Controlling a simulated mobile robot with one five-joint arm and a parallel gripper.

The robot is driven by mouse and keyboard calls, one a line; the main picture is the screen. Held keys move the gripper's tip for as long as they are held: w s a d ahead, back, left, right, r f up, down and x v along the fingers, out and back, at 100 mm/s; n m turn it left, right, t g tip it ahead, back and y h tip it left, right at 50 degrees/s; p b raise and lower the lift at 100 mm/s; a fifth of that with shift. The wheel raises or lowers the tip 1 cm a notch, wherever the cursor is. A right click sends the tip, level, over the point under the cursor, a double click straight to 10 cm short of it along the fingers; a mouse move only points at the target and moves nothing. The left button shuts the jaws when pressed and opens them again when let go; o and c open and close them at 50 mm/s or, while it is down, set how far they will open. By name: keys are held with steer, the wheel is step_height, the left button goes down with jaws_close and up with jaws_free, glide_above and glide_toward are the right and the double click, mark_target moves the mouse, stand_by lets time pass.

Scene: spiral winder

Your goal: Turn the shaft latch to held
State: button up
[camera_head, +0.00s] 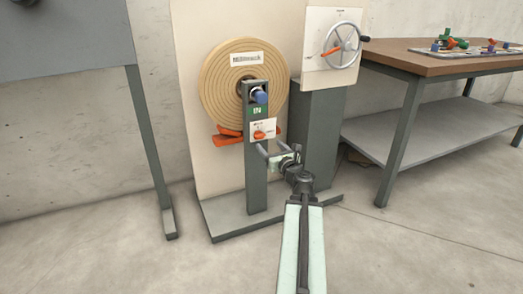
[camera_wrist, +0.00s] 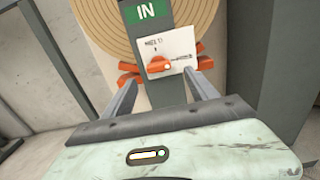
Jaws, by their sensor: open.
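The shaft latch appears to be the orange knob (camera_head: 259,135) on a small white plate (camera_head: 271,126), low on the grey post of the winder. In the wrist view the knob (camera_wrist: 159,66) is near the middle, lying roughly sideways on its plate (camera_wrist: 181,45). The plate has small markings above and to the right that I cannot read clearly. My gripper (camera_head: 278,150) is open and empty, just in front of and below the plate. In the wrist view my gripper (camera_wrist: 161,76) has its fingers spread to either side of the knob, apparently short of it.
A tan spiral roll (camera_head: 215,88) stands behind the post, with orange pieces (camera_head: 229,132) beneath it. A blue-tipped shaft (camera_head: 260,96) sticks out above a green IN sign (camera_head: 257,110). A handwheel (camera_head: 341,45) is up right. A workbench (camera_head: 430,58) stands at the right.

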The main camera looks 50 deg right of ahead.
mark_target(261, 137)
steer(key=x, duration=0.8)
steer(key=shift+a+r, duration=0.1)
steer(key=c, duration=1.4)
